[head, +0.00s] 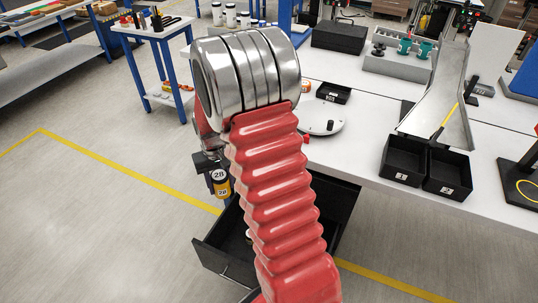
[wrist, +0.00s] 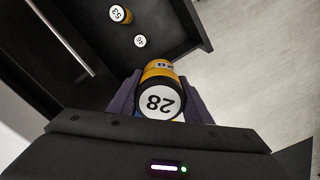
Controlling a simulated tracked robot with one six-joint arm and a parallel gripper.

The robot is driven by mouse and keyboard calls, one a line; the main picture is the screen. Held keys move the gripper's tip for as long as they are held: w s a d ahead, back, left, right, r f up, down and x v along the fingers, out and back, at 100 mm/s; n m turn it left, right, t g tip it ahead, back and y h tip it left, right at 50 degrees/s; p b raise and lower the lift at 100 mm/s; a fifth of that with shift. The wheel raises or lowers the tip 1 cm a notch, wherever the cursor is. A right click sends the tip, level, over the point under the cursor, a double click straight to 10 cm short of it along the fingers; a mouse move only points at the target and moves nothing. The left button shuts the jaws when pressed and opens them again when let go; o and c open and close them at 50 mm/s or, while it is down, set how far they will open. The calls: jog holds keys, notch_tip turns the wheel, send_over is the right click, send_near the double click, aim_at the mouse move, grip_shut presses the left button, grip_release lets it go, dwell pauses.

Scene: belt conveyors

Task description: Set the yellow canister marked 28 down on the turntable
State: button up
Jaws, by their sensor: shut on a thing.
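The yellow canister marked 28 (head: 222,187) has a black top and a white round label. My gripper (head: 217,180) is shut on it and holds it above the open drawer, left of the table. In the wrist view the canister (wrist: 159,98) sits between the two fingers of my gripper (wrist: 160,100), its marked end facing the camera. The turntable (head: 325,121) looks like a pale round disc on the white table, with a small black piece on it. My red arm hides its left part.
The open black drawer (head: 211,254) stands below; in the wrist view it holds a yellow canister (wrist: 120,14) and a white-topped one (wrist: 140,41). Two black bins (head: 404,158) (head: 448,174) and a metal chute (head: 445,95) are to the right. A small black tray (head: 333,92) lies behind the turntable.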

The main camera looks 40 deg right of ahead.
jog(key=w+a+r+n, duration=0.1)
jog(key=w+a+r, duration=0.1)
jog(key=a+r, duration=0.2)
jog(key=w+a+r+n, duration=0.2)
jog(key=w+a+r, duration=0.1)
jog(key=a, duration=0.7)
jog(key=shift+w+a+r+n, duration=0.25)
jog(key=shift+w+r+n, duration=0.05)
jog(key=shift+r, duration=0.45)
jog(key=shift+a, duration=0.1)
